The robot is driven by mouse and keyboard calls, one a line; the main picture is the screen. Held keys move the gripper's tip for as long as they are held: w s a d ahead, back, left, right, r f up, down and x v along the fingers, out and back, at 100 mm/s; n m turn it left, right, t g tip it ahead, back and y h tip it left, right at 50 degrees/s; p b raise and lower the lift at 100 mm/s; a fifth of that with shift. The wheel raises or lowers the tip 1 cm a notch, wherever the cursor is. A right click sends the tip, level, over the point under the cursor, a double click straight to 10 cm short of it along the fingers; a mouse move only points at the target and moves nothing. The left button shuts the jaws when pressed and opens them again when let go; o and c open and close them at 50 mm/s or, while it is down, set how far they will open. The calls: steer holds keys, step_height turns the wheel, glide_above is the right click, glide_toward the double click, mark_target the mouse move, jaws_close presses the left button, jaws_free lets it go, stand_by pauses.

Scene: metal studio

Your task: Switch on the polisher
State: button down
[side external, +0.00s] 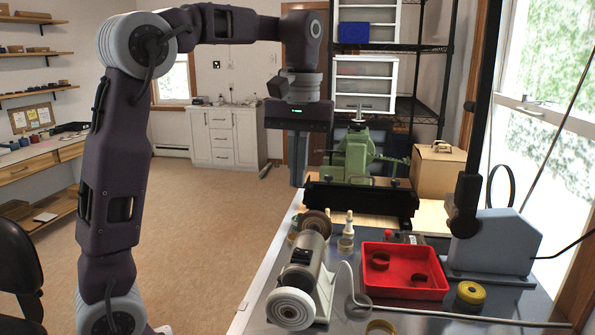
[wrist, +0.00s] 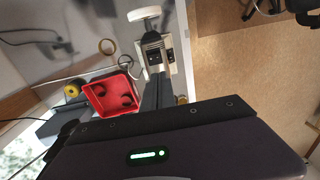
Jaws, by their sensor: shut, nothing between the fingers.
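The polisher (side external: 308,262) is a grey motor on the bench with a pale disc wheel (side external: 291,307) at its near end and a brown wheel (side external: 314,222) at its far end. A black switch box (side external: 301,254) sits on its body. The polisher also shows in the wrist view (wrist: 154,48), its pale wheel at the top. My gripper (side external: 297,184) points down, shut and empty, above and apart from the polisher's far end. In the wrist view my shut fingers (wrist: 158,80) overlap the polisher's lower part and hide its brown wheel. The switch's position is too small to tell.
A red tray (side external: 402,271) with dark rings stands right of the polisher. A yellow roll (side external: 470,293) lies beside it. A green machine (side external: 360,155) stands behind, and a grey machine (side external: 492,242) with a tall black post at right. Several rings lie around the polisher.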

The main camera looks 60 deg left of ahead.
mark_target(297, 250)
steer(key=shift+w+d+g+y, duration=0.3)
steer(key=shift+w+d+g, duration=0.1)
steer(key=shift+w+d, duration=0.3)
steer(key=f, duration=0.9)
steer(key=s+a+f, duration=0.1)
steer(key=f, duration=0.3)
steer(key=shift+s+a+f, duration=0.1)
steer(key=shift+f, duration=0.3)
